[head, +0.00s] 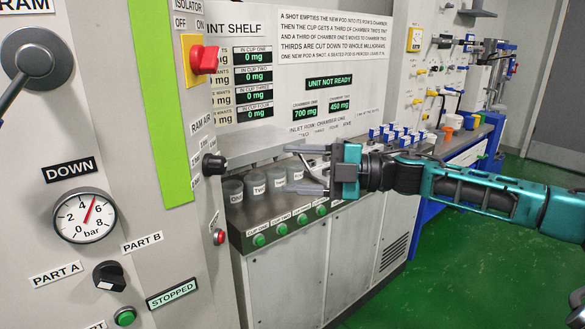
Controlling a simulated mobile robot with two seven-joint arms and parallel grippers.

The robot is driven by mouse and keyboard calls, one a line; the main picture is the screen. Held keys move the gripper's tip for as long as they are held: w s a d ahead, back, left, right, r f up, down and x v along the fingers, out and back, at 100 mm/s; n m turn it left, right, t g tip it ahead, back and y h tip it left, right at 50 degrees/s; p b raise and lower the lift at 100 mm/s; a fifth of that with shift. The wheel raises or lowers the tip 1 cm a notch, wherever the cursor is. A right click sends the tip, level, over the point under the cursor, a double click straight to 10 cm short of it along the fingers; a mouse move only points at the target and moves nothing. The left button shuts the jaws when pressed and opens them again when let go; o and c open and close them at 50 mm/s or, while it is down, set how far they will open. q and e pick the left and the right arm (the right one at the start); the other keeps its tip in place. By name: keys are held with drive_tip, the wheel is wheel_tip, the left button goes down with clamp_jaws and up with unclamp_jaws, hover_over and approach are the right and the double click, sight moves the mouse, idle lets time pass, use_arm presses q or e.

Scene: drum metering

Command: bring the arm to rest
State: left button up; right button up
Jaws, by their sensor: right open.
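My right gripper (308,168) comes in from the right on a teal and black arm. It is open, its fingers pointing left, in front of the shelf with the labelled cups. Nothing shows between its fingers. Several grey cups stand in a row on the shelf, among them cup one (233,191) and cup two (255,184); the gripper partly hides the cups at the right. My left gripper is not in view.
A grey machine panel at the left carries a pressure gauge (85,216), a red isolator switch (204,59) and a black knob (109,276). Blue-topped pods (398,133) stand behind my right arm. Green floor (440,270) is clear at the lower right.

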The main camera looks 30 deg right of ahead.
drive_tip(key=shift+f, duration=0.1)
drive_tip(key=s+a+f+m+t+h, duration=0.1)
drive_tip(key=a+f+m+h, duration=0.2)
drive_tip(key=f, duration=0.5)
drive_tip(key=s+a+f+m+t+h, duration=0.1)
drive_tip(key=a+f+m+t, duration=0.1)
drive_tip(key=f+m, duration=0.45)
drive_tip(key=s+a+f+m+t+h, duration=0.1)
drive_tip(key=s+a+f+m+h, duration=0.2)
drive_tip(key=f, duration=0.6)
drive_tip(key=s+a+f+m+g+h, duration=0.2)
drive_tip(key=s+a+f+m, duration=0.1)
drive_tip(key=s+f, duration=0.3)
drive_tip(key=s+a+f+m+g+h, duration=0.2)
drive_tip(key=s+a+f+m, duration=0.1)
drive_tip(key=s+f+m, duration=0.2)
wheel_tip(320, 180, down, 4)
drive_tip(key=shift+s+f+m+g+h, duration=0.1)
drive_tip(key=shift+s+m+g+h, duration=0.3)
drive_tip(key=shift+s, duration=0.6)
